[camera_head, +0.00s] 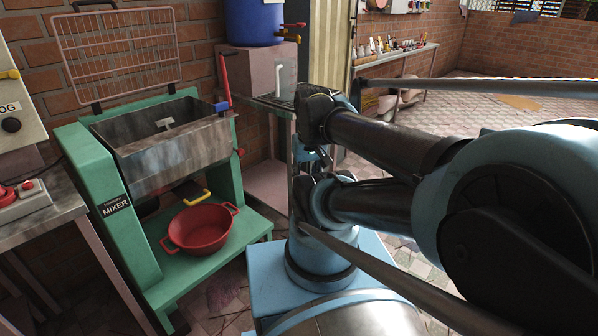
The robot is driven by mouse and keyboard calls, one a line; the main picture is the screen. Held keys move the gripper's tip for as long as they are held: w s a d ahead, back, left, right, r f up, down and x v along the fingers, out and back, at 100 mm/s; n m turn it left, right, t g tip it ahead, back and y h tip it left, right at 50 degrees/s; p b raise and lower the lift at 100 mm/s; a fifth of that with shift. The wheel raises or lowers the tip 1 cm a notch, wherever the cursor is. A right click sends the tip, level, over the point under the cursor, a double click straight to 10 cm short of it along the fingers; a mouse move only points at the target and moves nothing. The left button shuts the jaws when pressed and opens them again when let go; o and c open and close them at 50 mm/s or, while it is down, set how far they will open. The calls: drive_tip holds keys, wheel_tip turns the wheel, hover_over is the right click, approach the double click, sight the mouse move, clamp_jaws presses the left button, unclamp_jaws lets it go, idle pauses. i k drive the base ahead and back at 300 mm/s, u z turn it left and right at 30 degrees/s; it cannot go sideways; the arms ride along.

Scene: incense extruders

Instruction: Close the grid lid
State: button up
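The grid lid (121,54) is a pinkish wire panel in a frame with dark brackets. It stands open, nearly upright and leaning back against the brick wall, above the rear edge of the metal trough (178,153) of the green mixer (93,186). The trough's top is uncovered. My arm is folded at the right. Its far end, with what looks like my gripper (311,158), is right of the mixer and well apart from the lid. The fingers are small and partly hidden by my arm links, so their opening is unclear.
A red pot (201,231) sits on the mixer's lower shelf. A red lever (225,80) rises at the trough's right. A blue barrel (252,22) stands on a block behind. A metal table (38,222) with a red-button box is at left. Tiled floor lies in front.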

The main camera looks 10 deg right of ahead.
sight(95, 106)
drive_tip(key=u, duration=1.45)
drive_tip(key=k, duration=0.65)
drive_tip(key=z, duration=0.55)
drive_tip(key=i, duration=1.1)
drive_tip(key=u, duration=0.3)
